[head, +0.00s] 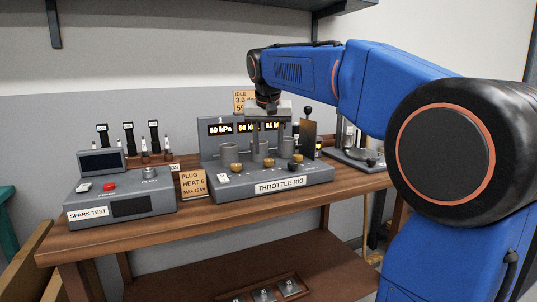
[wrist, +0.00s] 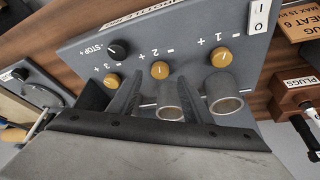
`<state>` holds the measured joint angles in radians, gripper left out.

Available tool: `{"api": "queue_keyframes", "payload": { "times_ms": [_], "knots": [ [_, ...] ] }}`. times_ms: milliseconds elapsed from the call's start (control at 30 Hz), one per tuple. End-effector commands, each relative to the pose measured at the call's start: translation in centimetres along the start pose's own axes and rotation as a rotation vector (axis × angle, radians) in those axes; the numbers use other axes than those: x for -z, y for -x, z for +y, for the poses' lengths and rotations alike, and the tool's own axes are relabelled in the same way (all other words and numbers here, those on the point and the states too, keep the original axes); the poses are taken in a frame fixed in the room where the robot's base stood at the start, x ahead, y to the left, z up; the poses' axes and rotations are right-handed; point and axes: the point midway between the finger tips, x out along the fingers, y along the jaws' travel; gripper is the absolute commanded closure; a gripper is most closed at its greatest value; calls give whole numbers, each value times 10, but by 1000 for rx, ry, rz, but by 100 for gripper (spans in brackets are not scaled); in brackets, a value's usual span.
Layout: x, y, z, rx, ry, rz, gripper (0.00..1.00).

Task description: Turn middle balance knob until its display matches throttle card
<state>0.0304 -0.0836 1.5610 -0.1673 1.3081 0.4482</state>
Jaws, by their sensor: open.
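The throttle rig (head: 277,186) is a grey console with three brass balance knobs. The middle knob (head: 268,162) also shows in the wrist view (wrist: 160,69), marked 2. My gripper (head: 265,128) is above the rig, pointing down. In the wrist view its open fingers (wrist: 161,84) are empty, with the middle knob just beyond and between their tips, apart from them. The left display (head: 220,129) reads about 50 kPa. The middle display (head: 246,128) seems to start with 50, partly hidden by my gripper. The throttle card (head: 243,97) stands behind, partly hidden, showing "IDLE" and "3.0".
Knob 1 (wrist: 222,83), knob 3 (wrist: 112,81) and the black STOP knob (wrist: 117,49) flank the middle knob. Metal cylinders (wrist: 226,97) stand close to my fingers. The spark test box (head: 122,194) and plug heat card (head: 193,185) are left of the rig.

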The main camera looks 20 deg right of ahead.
Motion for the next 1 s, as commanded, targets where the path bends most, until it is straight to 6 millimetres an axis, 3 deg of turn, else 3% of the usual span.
{"api": "queue_keyframes", "payload": {
  "times_ms": [400,600,800,1000],
  "knots": [
    [1,85,-1,2,0,3,55],
    [0,117,-1,1,1,1,55],
    [0,133,0,0,0,-1,55],
    [0,136,0,0,0,-1,55]
  ]
}}
